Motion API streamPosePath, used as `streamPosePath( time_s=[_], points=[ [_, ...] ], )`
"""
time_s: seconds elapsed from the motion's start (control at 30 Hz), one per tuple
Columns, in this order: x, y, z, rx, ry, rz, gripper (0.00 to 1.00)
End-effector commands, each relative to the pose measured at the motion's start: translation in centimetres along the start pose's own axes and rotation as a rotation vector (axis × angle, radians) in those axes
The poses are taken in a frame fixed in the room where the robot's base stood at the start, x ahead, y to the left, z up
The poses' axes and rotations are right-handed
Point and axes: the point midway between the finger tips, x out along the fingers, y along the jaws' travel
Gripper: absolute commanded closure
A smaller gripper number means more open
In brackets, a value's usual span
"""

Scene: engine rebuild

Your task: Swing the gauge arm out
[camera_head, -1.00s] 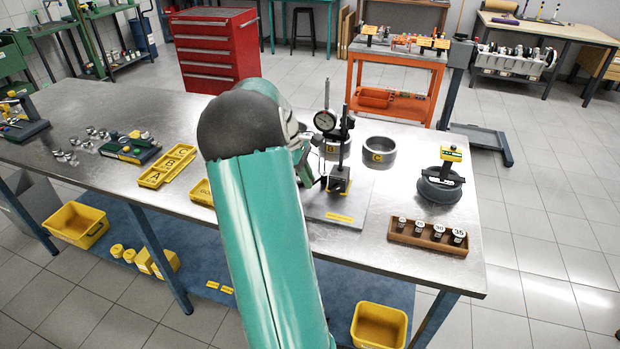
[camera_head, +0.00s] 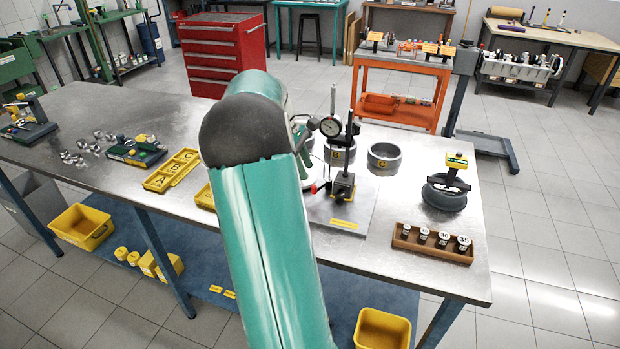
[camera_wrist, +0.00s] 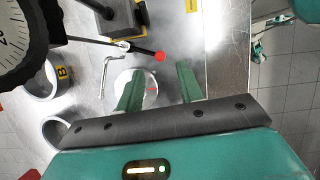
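The dial gauge (camera_head: 330,126) hangs on the upright post of a stand with a dark block base (camera_head: 343,187), on a metal plate at the bench's front. In the wrist view, the dial face (camera_wrist: 18,38) fills the upper left. A thin dark rod with a red ball end (camera_wrist: 160,57) points right, past the dark base (camera_wrist: 124,18). My gripper (camera_wrist: 157,86) is open and empty, its two green fingers apart, just below the red ball in the picture. No contact shows. In the head view my arm hides most of the gripper.
Ring B (camera_head: 340,152) and ring C (camera_head: 383,156) stand behind the stand. A wooden block of numbered pieces (camera_head: 432,242) and a dark round part with a yellow-topped tool (camera_head: 445,190) are to the right. Yellow trays (camera_head: 171,170) lie left. A pale disc (camera_wrist: 137,88) lies beneath my fingers.

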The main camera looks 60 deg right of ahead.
Motion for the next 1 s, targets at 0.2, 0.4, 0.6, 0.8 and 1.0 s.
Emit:
streamPosePath(
  time_s=[0.2, 0.4, 0.6, 0.8, 1.0],
  points=[
    [-4.8, 0.1, -0.1, 0.0, 0.002, 0.004, 0.63],
    [-7.3, 0.0, -0.1, 0.0, 0.001, 0.002, 0.63],
    [-7.7, 0.0, 0.0, 0.0, 0.0, -0.001, 0.63],
    [-7.7, -0.1, 0.0, 0.001, 0.002, -0.001, 0.79],
    [-7.4, -1.1, -0.1, 0.031, 0.07, -0.014, 1.0]
  ],
)
